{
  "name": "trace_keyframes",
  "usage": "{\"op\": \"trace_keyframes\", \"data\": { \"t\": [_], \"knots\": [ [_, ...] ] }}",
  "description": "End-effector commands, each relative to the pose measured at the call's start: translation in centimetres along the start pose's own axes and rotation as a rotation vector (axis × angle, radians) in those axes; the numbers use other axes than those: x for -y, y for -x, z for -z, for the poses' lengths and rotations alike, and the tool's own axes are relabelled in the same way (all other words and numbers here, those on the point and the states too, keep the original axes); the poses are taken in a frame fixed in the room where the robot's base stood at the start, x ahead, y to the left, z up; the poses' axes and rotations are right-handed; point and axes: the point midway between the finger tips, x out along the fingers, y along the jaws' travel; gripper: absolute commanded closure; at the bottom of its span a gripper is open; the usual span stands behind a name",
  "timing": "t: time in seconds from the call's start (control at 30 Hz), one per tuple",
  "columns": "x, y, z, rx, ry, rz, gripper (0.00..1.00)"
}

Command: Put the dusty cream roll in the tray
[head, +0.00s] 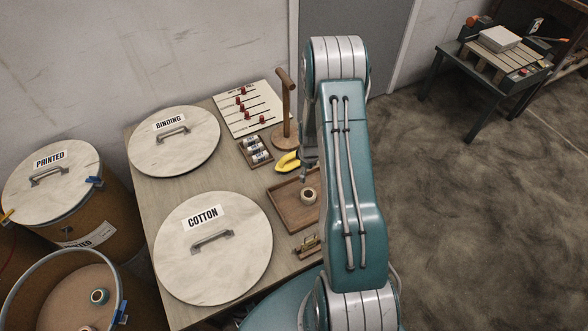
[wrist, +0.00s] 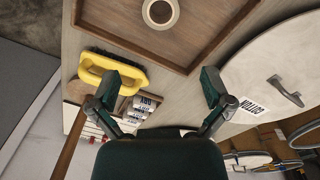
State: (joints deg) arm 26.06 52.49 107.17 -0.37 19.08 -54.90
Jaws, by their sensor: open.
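A cream roll (head: 308,195) with a dark centre stands in the brown wooden tray (head: 287,207) on the table. In the wrist view the same roll (wrist: 160,13) is at the top edge, partly cut off, inside the tray (wrist: 212,22). My gripper (wrist: 160,88) is open, with its two fingers wide apart and nothing between them. It is apart from the roll, which lies beyond the fingertips. In the head view my arm hides the tray's right end and most of the gripper.
A yellow-handled brush (head: 287,162), a wooden post stand (head: 285,130) and a small rack of labelled rolls (head: 255,150) stand behind the tray. Round lids marked COTTON (head: 213,262) and BINDING (head: 174,148) cover the left side. An open barrel (head: 62,280) holds a teal-ringed roll.

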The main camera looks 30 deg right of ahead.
Motion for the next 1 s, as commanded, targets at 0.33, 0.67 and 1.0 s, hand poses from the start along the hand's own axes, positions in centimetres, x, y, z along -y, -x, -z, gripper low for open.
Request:
{"op": "trace_keyframes", "data": {
  "t": [0.33,0.67,1.0],
  "knots": [
    [1.7,11.6,3.4,-0.058,-0.083,-0.063,0.00],
    [5.3,21.2,4.7,-0.122,-0.165,-0.105,0.00],
    [10.4,29.7,4.1,-0.199,-0.248,-0.134,0.00]
  ]
}}
